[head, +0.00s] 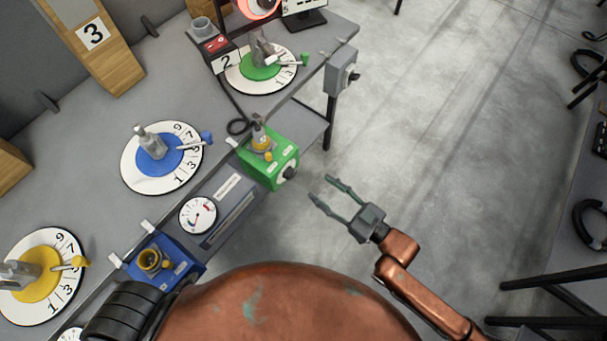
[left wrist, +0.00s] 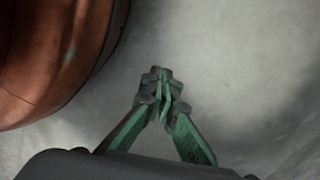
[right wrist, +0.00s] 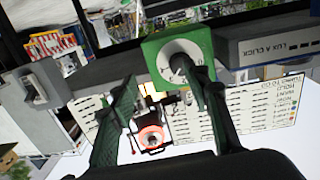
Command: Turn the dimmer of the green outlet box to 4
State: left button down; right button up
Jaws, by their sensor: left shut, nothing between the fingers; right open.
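The green outlet box (head: 268,160) is mounted at the table's front edge in the head view, with a yellow part on top. Its dark round dimmer knob (head: 288,174) is on the face toward my right gripper. My right gripper (head: 318,188) is open and empty, a short way right of the knob and apart from it. In the right wrist view the green box (right wrist: 150,58) and its knob (right wrist: 181,66) with a white dial show ahead, near the right-hand finger. The setting cannot be read. My left gripper (left wrist: 160,78) is shut and empty above the floor in the left wrist view.
A blue outlet box (head: 165,262) and a meter panel (head: 222,208) line the same edge. Numbered discs with blue (head: 160,165), yellow (head: 40,272) and green (head: 262,70) centres lie on the table. A grey switch box (head: 341,72) is on the table's end. Floor right of the table is clear.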

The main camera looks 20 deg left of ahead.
aim_at(293, 176)
jog(key=shift+n+g+y, duration=0.3)
jog(key=shift+y, duration=0.1)
jog(key=a, duration=0.2)
jog(key=a+r+b, duration=0.1)
jog(key=a, duration=0.1)
jog(key=a+b, duration=0.1)
jog(key=a, duration=0.2)
jog(key=shift+r, duration=0.25)
pick_arm(q)
jog(key=shift+w+d+r, duration=0.2)
jog(key=shift+w+r, duration=1.3)
jog(key=shift+w, duration=0.2)
pick_arm(e)
jog(key=shift+x, duration=0.75)
jog(key=shift+c, duration=0.3)
jog(key=c, duration=1.1)
